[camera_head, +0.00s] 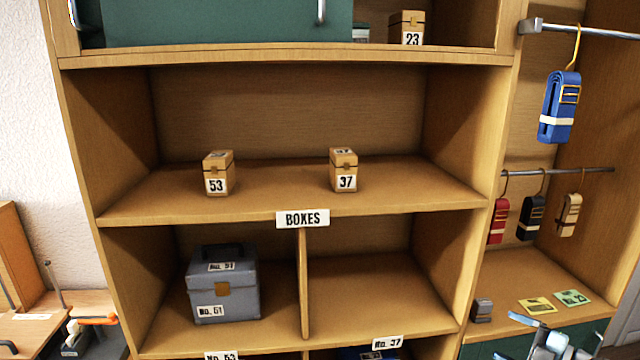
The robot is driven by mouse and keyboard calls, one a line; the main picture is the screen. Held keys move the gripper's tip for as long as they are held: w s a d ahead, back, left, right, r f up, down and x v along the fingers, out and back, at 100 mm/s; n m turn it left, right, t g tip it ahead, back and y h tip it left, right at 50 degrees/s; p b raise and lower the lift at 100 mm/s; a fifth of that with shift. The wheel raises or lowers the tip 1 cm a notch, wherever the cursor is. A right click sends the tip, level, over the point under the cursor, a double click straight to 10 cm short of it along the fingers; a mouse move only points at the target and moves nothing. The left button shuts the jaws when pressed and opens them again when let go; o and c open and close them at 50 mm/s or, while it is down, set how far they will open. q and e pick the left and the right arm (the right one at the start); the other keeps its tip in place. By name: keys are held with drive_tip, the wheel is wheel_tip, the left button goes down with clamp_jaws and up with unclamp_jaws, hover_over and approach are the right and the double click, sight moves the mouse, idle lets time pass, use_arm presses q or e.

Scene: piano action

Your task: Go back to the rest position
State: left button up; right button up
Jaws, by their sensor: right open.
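My right gripper (549,340) shows at the bottom right edge of the head view. It is open, with nothing seen between its fingers, and its lower part is cut off by the frame. It is in front of the dark green front below the right-hand compartment. My left gripper is not in view.
A wooden shelf unit (290,56) holds small boxes 53 (218,173) and 37 (343,170), and a grey box No. 51 (223,287). Blue straps (560,107) hang at right. Cards (537,305) lie near my right gripper. A side table (40,330) stands at left.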

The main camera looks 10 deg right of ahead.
drive_tip(key=s+a+f+m+h, duration=0.3)
drive_tip(key=s+a+f+m, duration=0.2)
drive_tip(key=a+f, duration=0.3)
drive_tip(key=s+a+f+m+h, duration=0.2)
drive_tip(key=s+a+f+m, duration=0.4)
drive_tip(key=f, duration=0.4)
drive_tip(key=s+a+f+m+g, duration=0.2)
drive_tip(key=s+a, duration=0.1)
drive_tip(key=a, duration=0.5)
drive_tip(key=s+a+f+m+g, duration=0.2)
drive_tip(key=s+a+f, duration=0.1)
drive_tip(key=a, duration=0.6)
drive_tip(key=shift+s+h, duration=0.3)
drive_tip(key=shift+s, duration=0.45)
drive_tip(key=shift+d, duration=0.1)
